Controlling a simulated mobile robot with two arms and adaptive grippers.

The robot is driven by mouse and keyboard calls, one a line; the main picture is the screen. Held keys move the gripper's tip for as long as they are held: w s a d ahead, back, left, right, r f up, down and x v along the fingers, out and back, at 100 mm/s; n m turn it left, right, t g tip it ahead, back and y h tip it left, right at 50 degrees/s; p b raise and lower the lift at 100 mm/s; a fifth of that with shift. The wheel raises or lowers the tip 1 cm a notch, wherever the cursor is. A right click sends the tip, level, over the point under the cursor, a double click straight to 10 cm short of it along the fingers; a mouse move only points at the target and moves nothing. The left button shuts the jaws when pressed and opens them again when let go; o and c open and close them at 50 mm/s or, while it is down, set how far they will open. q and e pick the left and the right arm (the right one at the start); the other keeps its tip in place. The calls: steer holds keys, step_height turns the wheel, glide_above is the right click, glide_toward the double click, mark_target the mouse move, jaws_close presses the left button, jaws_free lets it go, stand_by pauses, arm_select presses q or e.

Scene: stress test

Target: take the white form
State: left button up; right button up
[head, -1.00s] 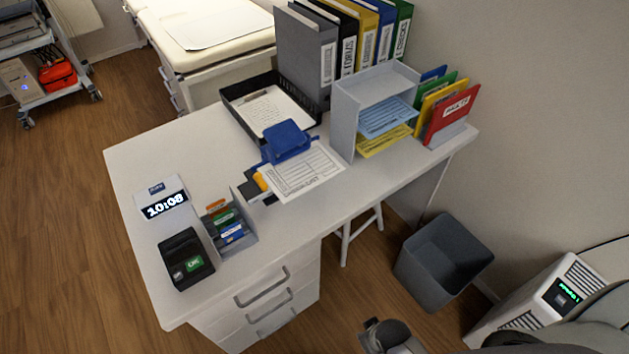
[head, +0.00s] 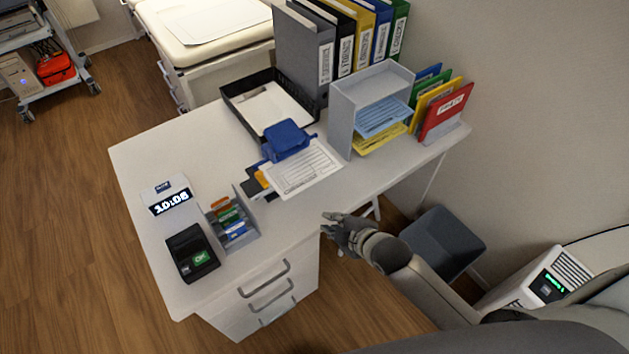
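The white form (head: 307,168) is a printed sheet with a table of lines. It lies on the desk near its front edge, and its back left part is in or under a blue hole punch (head: 286,140). My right gripper (head: 326,226) is at the desk's front edge, to the front right of the form and apart from it. Its fingers look spread, with nothing between them. My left gripper is not in view.
A black tray (head: 232,108) with white paper stands behind the punch. A grey shelf (head: 342,120) with blue and yellow sheets stands to the right. A card holder (head: 246,240), clock (head: 168,200) and black terminal (head: 192,255) are at left.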

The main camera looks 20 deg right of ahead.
steer(key=w+n+t, duration=0.1)
steer(key=w+n, duration=0.1)
steer(key=w+d+n+y+b, duration=0.1)
steer(key=w+n, duration=0.1)
steer(key=w, duration=0.1)
steer(key=w+d+n+t, duration=0.1)
steer(key=w+n, duration=0.1)
steer(key=w, duration=0.1)
steer(key=shift+d+f+t+y, duration=0.15)
steer(key=shift+f+t+y, duration=0.1)
steer(key=shift+t+y, duration=0.05)
steer(key=b, duration=0.6)
glide_toward(301, 167)
step_height(301, 167, down, 3)
steer(key=shift+f, duration=0.2)
steer(key=shift+b+x, duration=0.45)
steer(key=shift+x, duration=0.35)
steer(key=shift+r, duration=0.1)
jaws_close()
steer(key=shift+r, duration=0.1)
